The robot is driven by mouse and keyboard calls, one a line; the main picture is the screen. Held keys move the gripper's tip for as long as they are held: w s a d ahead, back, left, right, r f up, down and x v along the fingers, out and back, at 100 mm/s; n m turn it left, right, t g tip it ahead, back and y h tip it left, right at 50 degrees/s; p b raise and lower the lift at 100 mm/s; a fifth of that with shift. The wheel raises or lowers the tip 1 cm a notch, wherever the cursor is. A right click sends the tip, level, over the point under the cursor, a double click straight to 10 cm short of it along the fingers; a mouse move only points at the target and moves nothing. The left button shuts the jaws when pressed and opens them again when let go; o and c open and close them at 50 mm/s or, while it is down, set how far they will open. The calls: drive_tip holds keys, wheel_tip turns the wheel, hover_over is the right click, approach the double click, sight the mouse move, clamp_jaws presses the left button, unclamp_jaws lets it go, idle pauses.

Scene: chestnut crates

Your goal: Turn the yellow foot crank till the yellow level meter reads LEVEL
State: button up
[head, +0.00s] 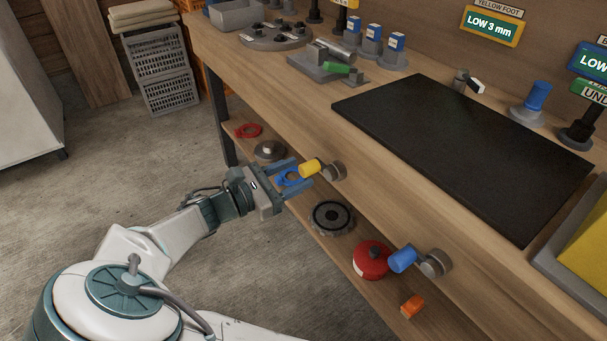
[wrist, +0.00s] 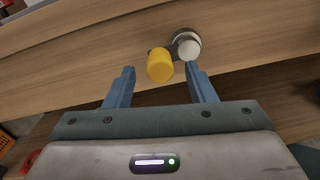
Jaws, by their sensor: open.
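The yellow foot crank (head: 311,168) sticks out from the front edge of the workbench, with a yellow knob on a grey hub (head: 334,170). In the wrist view the yellow knob (wrist: 160,65) lies just beyond and between the fingertips, and its grey hub (wrist: 187,46) is at upper right. My gripper (head: 294,174) is open, with its blue fingers pointing at the knob; in the wrist view the gripper (wrist: 158,72) holds nothing. Whether a finger touches the knob I cannot tell. The yellow level meter (head: 492,25) on the back wall reads "LOW 3 mm" under a YELLOW FOOT label.
A blue crank (head: 403,260) sticks out further right along the same edge. The lower shelf holds a red canister (head: 370,260), a dark disc (head: 332,217) and an orange block (head: 412,306). A black slab (head: 460,150) covers much of the benchtop. Open floor lies at left.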

drive_tip(key=shift+x, duration=1.45)
drive_tip(key=c, duration=1)
drive_tip(key=shift+o, duration=0.2)
drive_tip(key=shift+r, duration=0.15)
